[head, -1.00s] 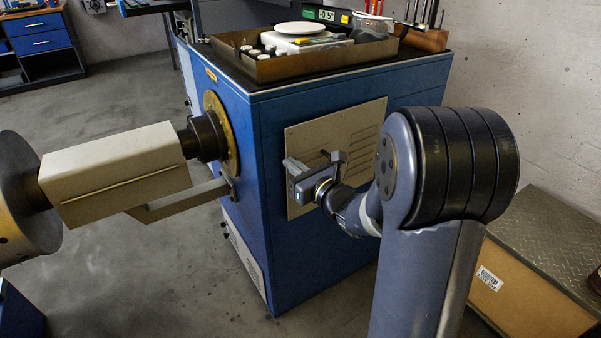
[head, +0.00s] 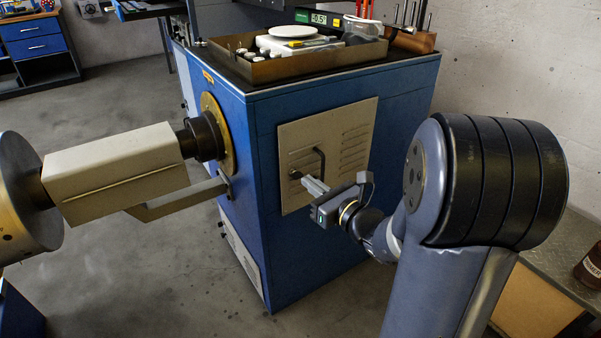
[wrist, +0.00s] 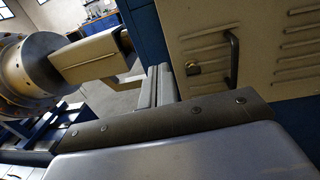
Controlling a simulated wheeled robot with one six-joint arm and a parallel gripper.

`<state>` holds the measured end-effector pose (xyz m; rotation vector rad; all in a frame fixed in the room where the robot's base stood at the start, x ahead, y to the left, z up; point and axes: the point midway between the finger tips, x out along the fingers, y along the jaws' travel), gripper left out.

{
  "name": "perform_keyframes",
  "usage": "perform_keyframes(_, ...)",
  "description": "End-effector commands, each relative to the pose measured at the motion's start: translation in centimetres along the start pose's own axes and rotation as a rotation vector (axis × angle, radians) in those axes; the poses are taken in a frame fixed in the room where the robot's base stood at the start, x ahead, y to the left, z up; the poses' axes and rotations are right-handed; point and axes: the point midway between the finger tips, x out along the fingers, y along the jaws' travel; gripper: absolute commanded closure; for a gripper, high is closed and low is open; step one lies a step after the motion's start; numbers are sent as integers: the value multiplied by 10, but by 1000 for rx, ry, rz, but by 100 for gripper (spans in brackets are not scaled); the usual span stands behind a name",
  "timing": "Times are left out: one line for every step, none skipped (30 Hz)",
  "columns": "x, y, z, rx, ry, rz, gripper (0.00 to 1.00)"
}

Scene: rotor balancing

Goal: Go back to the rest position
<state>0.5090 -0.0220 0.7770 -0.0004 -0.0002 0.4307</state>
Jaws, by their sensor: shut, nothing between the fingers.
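My gripper (head: 314,186) is in front of the beige access panel (head: 290,140) on the blue machine cabinet (head: 330,247) in the head view. Its fingers are together and hold nothing. In the wrist view the shut fingers (wrist: 158,84) point toward the lower left part of the panel (wrist: 205,25). The panel is closed. Its dark handle (head: 320,162) and a small lock (wrist: 192,69) show just past the fingers, apart from them in the wrist view. My arm reaches in from the lower right of the head view.
A beige box-shaped arm (head: 115,178) and a round metal rotor (head: 25,200) stand at the left. A tray (head: 262,70) with a white scale (head: 296,44) sits on the cabinet. A cardboard box (head: 535,305) stands at the lower right. The floor left of the cabinet is clear.

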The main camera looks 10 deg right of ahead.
Motion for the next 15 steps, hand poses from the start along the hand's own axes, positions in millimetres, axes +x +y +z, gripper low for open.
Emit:
perform_keyframes(-10, 0, 1, 1, 1, -3, 100)
perform_keyframes(-15, 0, 1, 1, 1, -4, 100)
perform_keyframes(-20, 1, 1, 2, 1, -3, 100)
perform_keyframes(-24, 1, 1, 1, 1, -3, 100)
perform_keyframes(-26, 1, 1, 1, 1, -3, 100)
perform_keyframes(-30, 2, 0, 1, 0, -2, 100)
perform_keyframes(-32, 2, 0, 1, 0, -2, 100)
perform_keyframes(-34, 3, 0, 1, 0, -1, 100)
perform_keyframes(-36, 3, 0, 0, 0, 0, 100)
perform_keyframes(-36, 3, 0, 0, 0, 0, 100)
perform_keyframes(-37, 4, 0, 0, 0, 0, 100)
perform_keyframes(-38, 4, 0, 0, 0, 1, 100)
perform_keyframes(-38, 4, 0, 0, 0, 1, 100)
perform_keyframes(-38, 4, 0, 0, 0, 1, 100)
perform_keyframes(-38, 4, 0, 0, 0, 1, 100)
